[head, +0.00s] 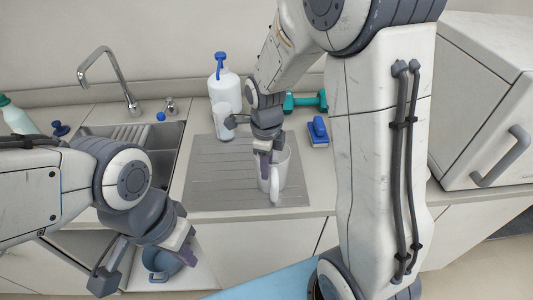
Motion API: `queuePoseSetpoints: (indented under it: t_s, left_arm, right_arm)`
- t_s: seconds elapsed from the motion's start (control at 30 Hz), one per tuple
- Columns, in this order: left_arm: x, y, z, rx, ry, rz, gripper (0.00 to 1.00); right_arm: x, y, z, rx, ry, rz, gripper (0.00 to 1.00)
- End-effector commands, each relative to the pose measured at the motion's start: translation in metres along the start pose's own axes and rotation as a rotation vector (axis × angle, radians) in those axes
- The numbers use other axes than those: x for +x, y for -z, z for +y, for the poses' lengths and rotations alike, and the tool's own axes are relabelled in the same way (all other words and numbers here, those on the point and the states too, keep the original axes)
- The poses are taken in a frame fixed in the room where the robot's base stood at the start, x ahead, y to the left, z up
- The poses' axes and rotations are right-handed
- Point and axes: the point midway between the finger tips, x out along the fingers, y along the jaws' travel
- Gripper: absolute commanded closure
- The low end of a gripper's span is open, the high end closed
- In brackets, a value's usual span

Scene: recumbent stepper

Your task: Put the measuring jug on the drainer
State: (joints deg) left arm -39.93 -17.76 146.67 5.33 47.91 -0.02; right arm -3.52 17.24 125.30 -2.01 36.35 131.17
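The pale measuring jug (283,172) is at the right part of the grey ribbed drainer (215,178), its handle facing me. It looks upright, and its base appears to be on or just over the drainer. My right gripper (265,172) points down at the jug's left side, overlapping its rim and wall. Only part of its fingers shows, so I cannot tell whether they are closed on the jug. My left gripper (186,246) is low in front of the counter, away from the jug, and its finger gap is not clear.
A sink (165,165) with a tap (112,75) is left of the drainer. A white bottle (224,88), a pale cup (221,120), a teal dumbbell (305,102) and a blue sponge or brush (318,132) stand behind. A white appliance (480,100) is at right.

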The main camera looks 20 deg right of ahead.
Motion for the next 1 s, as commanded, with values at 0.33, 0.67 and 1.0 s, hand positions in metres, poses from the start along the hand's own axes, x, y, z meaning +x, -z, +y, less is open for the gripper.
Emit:
queuePoseSetpoints:
  t_s: [0.33,0.67,1.0]
  left_arm:
    - [0.002,0.0,0.0,0.0,0.0,0.0,1.0]
    - [0.003,0.0,0.0,0.0,0.0,0.0,1.0]
    - [0.003,0.0,0.0,0.0,0.0,0.0,1.0]
  right_arm:
    - [-0.069,-0.001,-0.001,0.0,0.007,-0.006,0.67]
    - [-0.115,-0.001,-0.001,0.0,0.003,-0.003,0.67]
    - [-0.117,-0.009,0.027,-0.278,-0.001,-0.014,0.67]
